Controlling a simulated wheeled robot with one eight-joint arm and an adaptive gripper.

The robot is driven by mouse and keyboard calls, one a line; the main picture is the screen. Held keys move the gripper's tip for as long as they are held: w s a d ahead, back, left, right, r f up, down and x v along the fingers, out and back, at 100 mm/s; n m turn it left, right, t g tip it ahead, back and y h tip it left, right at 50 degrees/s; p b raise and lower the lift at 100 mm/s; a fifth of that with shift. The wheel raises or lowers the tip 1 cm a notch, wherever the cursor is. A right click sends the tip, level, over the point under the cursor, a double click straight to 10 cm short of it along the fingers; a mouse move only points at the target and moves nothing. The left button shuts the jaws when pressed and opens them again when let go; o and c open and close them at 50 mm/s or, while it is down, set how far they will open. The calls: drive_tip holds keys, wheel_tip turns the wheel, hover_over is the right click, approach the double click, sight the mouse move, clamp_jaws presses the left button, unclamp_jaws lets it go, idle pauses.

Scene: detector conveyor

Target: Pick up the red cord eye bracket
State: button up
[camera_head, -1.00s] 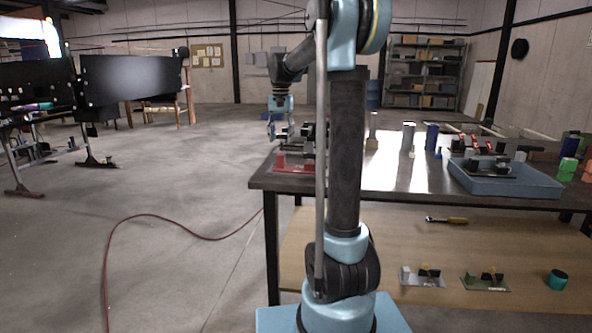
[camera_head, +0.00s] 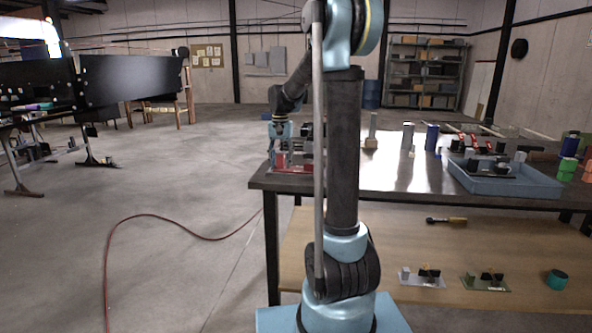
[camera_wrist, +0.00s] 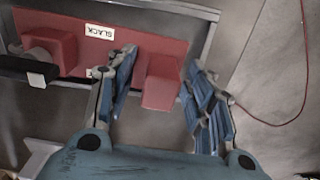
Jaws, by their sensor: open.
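The red cord eye bracket (camera_wrist: 140,50) shows in the wrist view as a red plate with two raised red blocks and a white label reading "SLACK". In the head view it lies at the near left corner of the table (camera_head: 293,168), partly hidden by my arm. My gripper (camera_wrist: 158,85) is open, with one finger on each side of the bracket's right block (camera_wrist: 163,82). I cannot tell whether the fingers touch it. In the head view my gripper (camera_head: 278,150) is low at the bracket's left end.
A blue tray (camera_head: 540,190) holding parts stands on the table (camera_head: 395,195) at the right. Several cylinders, one of them blue (camera_head: 432,137), stand near the middle. A dark part (camera_wrist: 25,70) lies beside the bracket. A red cord (camera_head: 150,216) runs over the floor.

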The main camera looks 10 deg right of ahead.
drive_tip(key=shift+c, duration=0.3)
clamp_jaws()
wheel_tip(320, 180, up, 10)
drive_tip(key=shift+r, duration=0.1)
idle(0.4)
